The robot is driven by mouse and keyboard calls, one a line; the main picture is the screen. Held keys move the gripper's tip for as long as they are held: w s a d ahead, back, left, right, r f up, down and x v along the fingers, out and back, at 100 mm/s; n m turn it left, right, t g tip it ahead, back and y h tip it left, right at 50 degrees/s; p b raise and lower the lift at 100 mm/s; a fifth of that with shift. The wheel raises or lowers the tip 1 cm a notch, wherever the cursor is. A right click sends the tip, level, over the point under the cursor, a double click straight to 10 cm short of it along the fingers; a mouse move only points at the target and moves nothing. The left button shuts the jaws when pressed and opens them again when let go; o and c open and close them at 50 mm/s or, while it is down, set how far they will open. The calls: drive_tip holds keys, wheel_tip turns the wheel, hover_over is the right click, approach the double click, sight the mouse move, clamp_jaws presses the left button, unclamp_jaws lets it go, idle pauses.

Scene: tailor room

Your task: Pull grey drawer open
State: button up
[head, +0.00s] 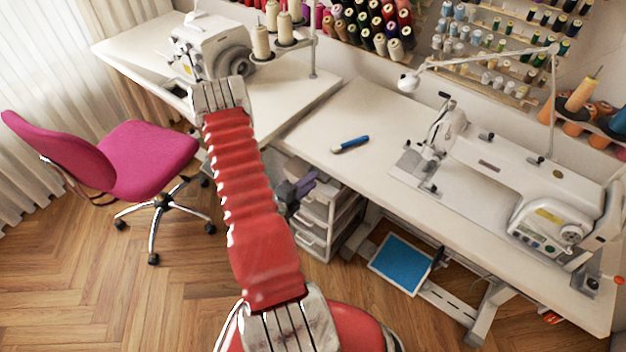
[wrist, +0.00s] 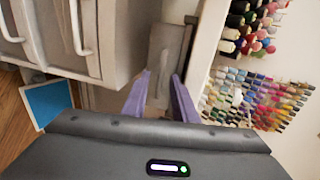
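The grey drawer (wrist: 172,38) shows in the wrist view as a narrow grey front just ahead of my gripper, with a pale handle (wrist: 161,62) on it. My gripper (wrist: 161,75) has two purple fingers, which are spread apart, with the drawer's handle area in line with the gap. No grip on the handle shows, and I cannot tell whether the fingertips touch it. In the head view my gripper (head: 309,180) is under the table edge by the drawer unit; the grey drawer cannot be made out clearly there.
White drawers (head: 316,238) with white handles sit below the white table (head: 345,175). They also show at the wrist view's left (wrist: 80,45). A pink chair (head: 150,155) stands left. A blue pedal plate (head: 400,262) lies right of the drawers. Wooden floor in front is clear.

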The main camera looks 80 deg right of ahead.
drive_tip(key=shift+x, duration=0.85)
clamp_jaws()
idle(0.8)
drive_tip(key=shift+a, duration=0.1)
